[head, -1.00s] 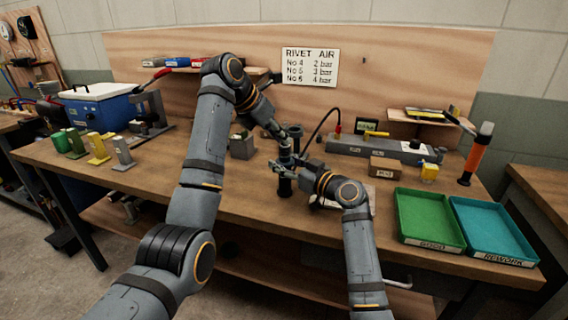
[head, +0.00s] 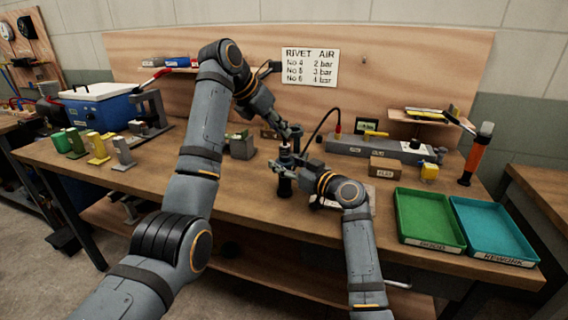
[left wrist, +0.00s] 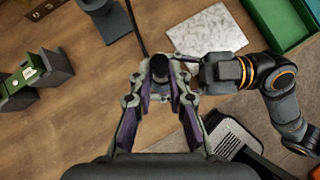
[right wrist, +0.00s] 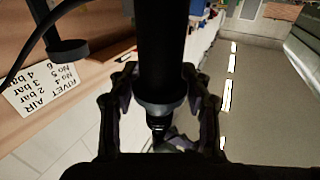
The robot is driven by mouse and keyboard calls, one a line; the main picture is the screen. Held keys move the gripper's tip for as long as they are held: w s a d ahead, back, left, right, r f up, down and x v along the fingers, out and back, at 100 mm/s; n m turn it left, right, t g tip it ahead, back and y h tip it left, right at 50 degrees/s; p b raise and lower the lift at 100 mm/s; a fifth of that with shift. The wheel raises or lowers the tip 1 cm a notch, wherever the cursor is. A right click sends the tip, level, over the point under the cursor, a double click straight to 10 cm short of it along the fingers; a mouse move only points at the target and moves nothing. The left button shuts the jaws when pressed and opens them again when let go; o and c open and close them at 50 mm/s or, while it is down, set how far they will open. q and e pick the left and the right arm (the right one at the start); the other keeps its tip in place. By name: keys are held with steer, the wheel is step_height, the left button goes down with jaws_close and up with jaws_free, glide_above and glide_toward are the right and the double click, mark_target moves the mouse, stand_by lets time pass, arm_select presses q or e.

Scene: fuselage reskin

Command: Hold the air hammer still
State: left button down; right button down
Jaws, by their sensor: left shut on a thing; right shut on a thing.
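The air hammer (head: 284,187) is a dark, upright cylinder over the middle of the bench. My right gripper (head: 286,168) is shut around its body from the right. In the right wrist view the black air hammer body (right wrist: 162,50) runs between the fingers of my right gripper (right wrist: 160,105). My left gripper (head: 291,136) is at its upper end, above the right one. In the left wrist view my left gripper (left wrist: 160,82) is shut on the air hammer's dark round end (left wrist: 159,66). The fingers hide part of the hammer, and its lower contact with the bench is unclear.
A black hose (head: 320,124) curves up behind the hammer. Green (head: 430,243) and teal (head: 495,255) trays lie at the right. A blue box (head: 102,112) and small coloured stands are farther left.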

arm_select(q)
steer(key=shift+r, duration=0.35)
arm_select(e)
steer(key=shift+f, duration=0.15)
arm_select(q)
steer(key=shift+r, duration=0.25)
steer(key=shift+r, duration=1.4)
arm_select(e)
steer(key=c, duration=0.5)
jaws_free()
steer(key=v, duration=1.2)
